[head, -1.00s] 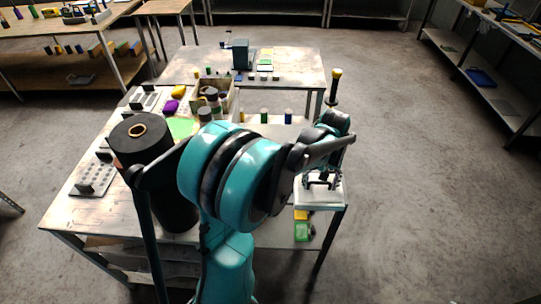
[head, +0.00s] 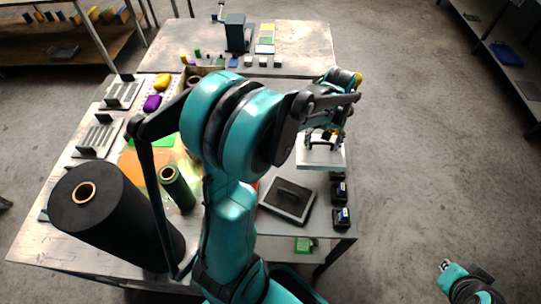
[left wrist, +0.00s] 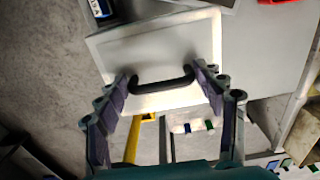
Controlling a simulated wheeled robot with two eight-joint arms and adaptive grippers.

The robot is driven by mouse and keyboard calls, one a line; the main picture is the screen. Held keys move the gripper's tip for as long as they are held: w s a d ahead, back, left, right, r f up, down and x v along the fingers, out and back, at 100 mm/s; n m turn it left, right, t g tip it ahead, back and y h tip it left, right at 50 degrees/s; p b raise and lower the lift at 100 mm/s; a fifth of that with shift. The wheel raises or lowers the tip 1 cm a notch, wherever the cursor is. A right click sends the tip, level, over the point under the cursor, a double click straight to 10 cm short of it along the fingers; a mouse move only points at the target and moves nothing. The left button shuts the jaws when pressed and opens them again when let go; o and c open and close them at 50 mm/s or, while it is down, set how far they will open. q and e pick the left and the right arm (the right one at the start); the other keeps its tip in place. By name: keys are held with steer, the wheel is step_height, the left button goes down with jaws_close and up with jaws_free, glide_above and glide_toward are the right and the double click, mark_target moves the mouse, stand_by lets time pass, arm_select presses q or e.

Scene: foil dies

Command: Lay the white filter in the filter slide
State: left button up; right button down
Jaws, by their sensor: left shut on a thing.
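My left gripper (head: 324,136) is shut on the black handle (left wrist: 163,86) of a flat pale plate with a raised border. In the left wrist view the plate (left wrist: 155,48) lies beyond the fingers, which sit at the ends of the handle. In the head view the plate (head: 320,153) is at the table's right side; I cannot tell whether it touches anything below. I cannot tell which thing is the white filter or the filter slide. My right gripper (head: 446,265) is low at the right, apart from the table.
A dark grey plate with a handle (head: 288,201) lies on the near table, beside small dark jars (head: 340,217). A teal box (head: 236,33) stands on the far table.

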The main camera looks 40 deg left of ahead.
arm_select(q)
steer(key=shift+a, duration=0.3)
steer(key=s+a+f+b, duration=0.1)
steer(key=a+f, duration=0.2)
steer(key=s+a+f+b, duration=0.1)
steer(key=a+f, duration=0.2)
steer(key=a, duration=0.1)
steer(key=s+a+f+b, duration=0.2)
steer(key=a+f, duration=0.1)
steer(key=f, duration=0.1)
steer(key=shift+s+a, duration=0.1)
steer(key=shift+a, duration=0.1)
steer(key=shift+f, duration=0.4)
steer(key=shift+f, duration=0.1)
steer(key=o, duration=1.8)
